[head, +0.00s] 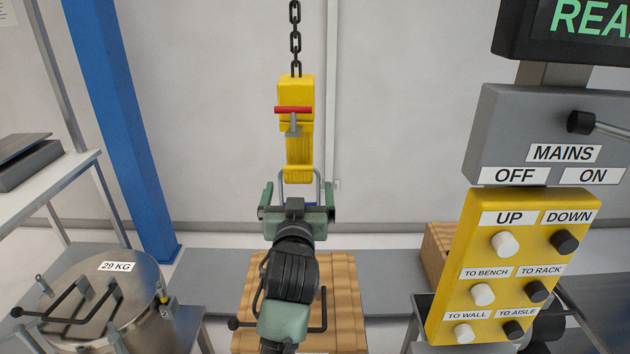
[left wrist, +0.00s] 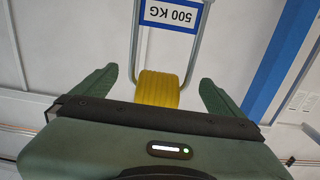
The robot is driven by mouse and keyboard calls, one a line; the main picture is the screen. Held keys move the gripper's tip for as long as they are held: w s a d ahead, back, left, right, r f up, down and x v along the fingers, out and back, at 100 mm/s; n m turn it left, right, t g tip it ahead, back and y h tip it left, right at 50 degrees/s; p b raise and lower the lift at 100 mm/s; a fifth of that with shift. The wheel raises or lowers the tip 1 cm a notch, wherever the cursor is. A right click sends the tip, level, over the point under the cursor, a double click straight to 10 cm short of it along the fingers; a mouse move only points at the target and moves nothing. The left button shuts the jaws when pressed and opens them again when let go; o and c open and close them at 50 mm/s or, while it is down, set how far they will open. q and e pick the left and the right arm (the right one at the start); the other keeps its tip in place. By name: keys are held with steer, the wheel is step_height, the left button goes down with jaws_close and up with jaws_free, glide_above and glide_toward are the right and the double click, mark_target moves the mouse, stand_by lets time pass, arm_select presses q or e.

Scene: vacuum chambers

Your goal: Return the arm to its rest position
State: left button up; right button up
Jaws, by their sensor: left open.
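My left gripper (head: 298,192) is open, with its fingers pointing up and spread to both sides of the bottom of the yellow hoist (head: 296,100). The hoist hangs from a dark chain (head: 295,38) and has a red lever (head: 293,110). In the left wrist view the two green fingers of my left gripper (left wrist: 157,85) stand apart, with a yellow ribbed part (left wrist: 158,88) and a metal loop bearing a 500 KG label (left wrist: 171,15) between them. I cannot tell whether the fingers touch the loop. My right gripper is not in view.
A yellow control pendant (head: 520,255) and grey mains box (head: 545,130) stand at the right. A wooden crate (head: 345,300) lies below my arm. A steel chamber marked 29 KG (head: 135,290) is at lower left, near a blue column (head: 120,130) and a shelf (head: 60,185).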

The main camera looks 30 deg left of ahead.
arm_select(q)
steer(key=shift+s+d, duration=0.1)
steer(key=shift+s, duration=0.05)
steer(key=s+d+f+m+g+h, duration=0.2)
steer(key=s+d+f, duration=0.15)
steer(key=f, duration=0.35)
steer(key=s+d+f+m+g+h, duration=0.1)
steer(key=s+d+f+g+h, duration=0.1)
steer(key=s+f, duration=0.35)
steer(key=s+d+f+m+g+h, duration=0.2)
steer(key=f, duration=0.6)
steer(key=s+d+f+m+g+h, duration=0.25)
steer(key=s+d+f, duration=0.2)
steer(key=s, duration=0.45)
steer(key=s+d+f+m+g+h, duration=0.1)
steer(key=s+d+f+g, duration=0.2)
steer(key=s+f, duration=0.45)
steer(key=s+f+g, duration=0.2)
steer(key=s+f, duration=0.1)
steer(key=f, duration=2.1)
steer(key=s+a+f, duration=0.3)
steer(key=s+f, duration=1.4)
steer(key=shift+s+g, duration=0.2)
steer(key=shift+g, duration=0.25)
